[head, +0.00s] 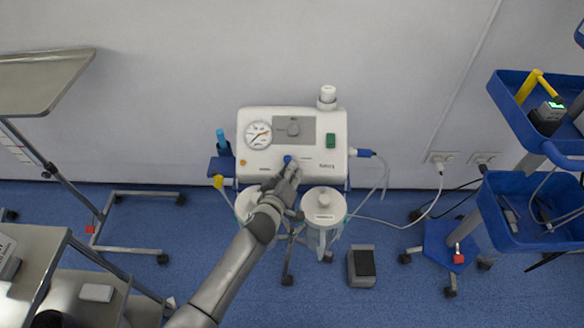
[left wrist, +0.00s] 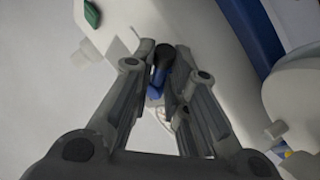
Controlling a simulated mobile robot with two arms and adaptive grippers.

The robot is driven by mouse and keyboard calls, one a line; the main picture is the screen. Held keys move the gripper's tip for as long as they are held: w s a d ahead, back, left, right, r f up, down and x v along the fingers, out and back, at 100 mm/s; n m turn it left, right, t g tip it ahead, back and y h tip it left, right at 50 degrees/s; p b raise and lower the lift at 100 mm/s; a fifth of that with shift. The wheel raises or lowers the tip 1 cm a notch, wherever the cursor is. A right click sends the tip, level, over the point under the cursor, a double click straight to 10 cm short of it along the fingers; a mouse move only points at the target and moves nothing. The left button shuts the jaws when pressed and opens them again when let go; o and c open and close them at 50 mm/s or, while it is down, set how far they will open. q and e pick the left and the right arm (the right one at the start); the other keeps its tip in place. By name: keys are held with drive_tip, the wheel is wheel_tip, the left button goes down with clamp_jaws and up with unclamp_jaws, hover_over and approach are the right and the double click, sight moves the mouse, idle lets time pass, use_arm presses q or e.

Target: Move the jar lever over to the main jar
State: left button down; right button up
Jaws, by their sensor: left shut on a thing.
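The white suction machine (head: 312,155) stands against the wall, with a round gauge on its front. The jar lever (head: 287,159) is a small blue knob low on its front panel. In the left wrist view the lever (left wrist: 156,88) shows blue with a dark end between the fingers. My left gripper (head: 284,172) is at the lever, shut on it. Two clear jars with white lids hang below: the right jar (head: 323,206) is in plain view, and the left jar (head: 245,203) is partly hidden by my gripper. I cannot tell which is the main jar. My right gripper is not in view.
A blue-shelved cart (head: 500,240) stands at the right with cables running to wall sockets. A foot pedal (head: 361,267) lies on the floor. Metal stands and a table (head: 40,82) are at the left. A cable and tube run from the machine's right side.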

use_arm(q)
drive_tip(key=m+g+h+p, duration=0.1)
drive_tip(key=m+p, duration=0.1)
drive_tip(key=a+m+h+p, duration=0.1)
drive_tip(key=m+p, duration=0.1)
drive_tip(key=a+m+g+p, duration=0.1)
drive_tip(key=p, duration=0.2)
drive_tip(key=shift+w+r+m+g+h, duration=0.1)
drive_tip(key=shift+r+m+g+h, duration=0.2)
drive_tip(key=shift+m+h, duration=0.1)
drive_tip(key=shift+a+m+g+p, duration=0.3)
drive_tip(key=shift+m+g+p, duration=0.2)
drive_tip(key=shift+m+p, duration=0.2)
drive_tip(key=m+g, duration=0.1)
drive_tip(key=a+m+g+h+p, duration=0.1)
drive_tip(key=m, duration=0.1)
drive_tip(key=shift+w+p, duration=0.3)
drive_tip(key=shift+w+a+r+m+g+p, duration=0.1)
drive_tip(key=shift+w+a+m+g+p, duration=0.1)
drive_tip(key=shift+m+g, duration=0.5)
drive_tip(key=shift+w+a+r+m+g+p, duration=0.15)
drive_tip(key=shift+m+g, duration=0.25)
drive_tip(key=shift+m, duration=0.6)
drive_tip(key=shift+s+f, duration=0.1)
drive_tip(key=c, duration=1.4)
unclamp_jaws()
drive_tip(key=shift+s, duration=0.1)
